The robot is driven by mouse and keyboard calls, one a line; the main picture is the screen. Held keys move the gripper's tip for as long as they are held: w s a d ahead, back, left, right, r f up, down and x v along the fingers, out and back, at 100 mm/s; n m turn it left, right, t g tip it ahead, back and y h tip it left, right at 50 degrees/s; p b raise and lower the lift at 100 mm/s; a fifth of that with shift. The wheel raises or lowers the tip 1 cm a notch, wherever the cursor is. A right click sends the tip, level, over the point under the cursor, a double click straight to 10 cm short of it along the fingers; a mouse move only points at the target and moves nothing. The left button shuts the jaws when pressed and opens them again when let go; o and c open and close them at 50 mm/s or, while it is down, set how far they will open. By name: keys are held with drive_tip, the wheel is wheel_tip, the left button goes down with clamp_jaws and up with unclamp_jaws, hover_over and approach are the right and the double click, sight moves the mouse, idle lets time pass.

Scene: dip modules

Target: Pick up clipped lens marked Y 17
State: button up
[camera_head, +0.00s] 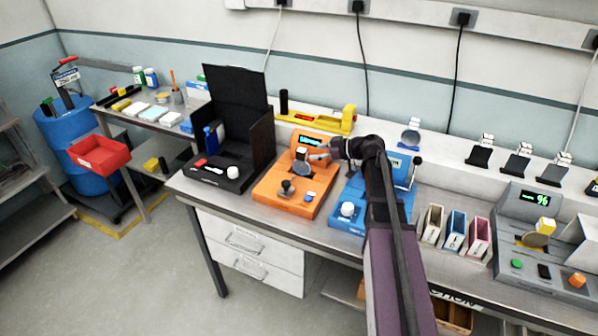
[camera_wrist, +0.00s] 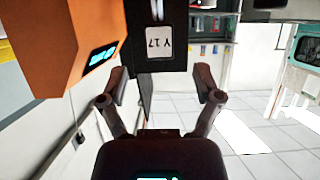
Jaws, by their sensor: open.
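The tag reading Y 17 (camera_wrist: 160,42) shows in the wrist view, upside down on a black clip (camera_wrist: 157,75), ahead of and between my fingers. My gripper (camera_wrist: 162,82) is open, with one finger on each side of the clip's line and nothing held. In the head view, a grey round lens (camera_head: 301,169) with a small white-tagged dark clip sits on the orange station (camera_head: 268,190), under its lit display. My gripper (camera_head: 319,155) is just right of that clip. The tag is too small to read there, and the lens disc is not clear in the wrist view.
The black hooded station (camera_head: 226,175) stands left of the orange one, and a blue station (camera_head: 345,218) stands close on the right. A yellow device (camera_head: 325,120) is behind. Other tagged lens stands (camera_head: 480,152) line the back shelf. Slotted boxes (camera_head: 455,230) stand at right.

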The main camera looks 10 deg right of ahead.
sight(307, 153)
drive_tip(key=shift+w+a+f, duration=0.2)
drive_tip(key=shift+w+a, duration=0.1)
drive_tip(key=shift+a, duration=0.1)
drive_tip(key=shift+b+x, duration=1)
drive_tip(key=shift+x, duration=1.55)
drive_tip(key=shift+w+r, duration=0.1)
clamp_jaws()
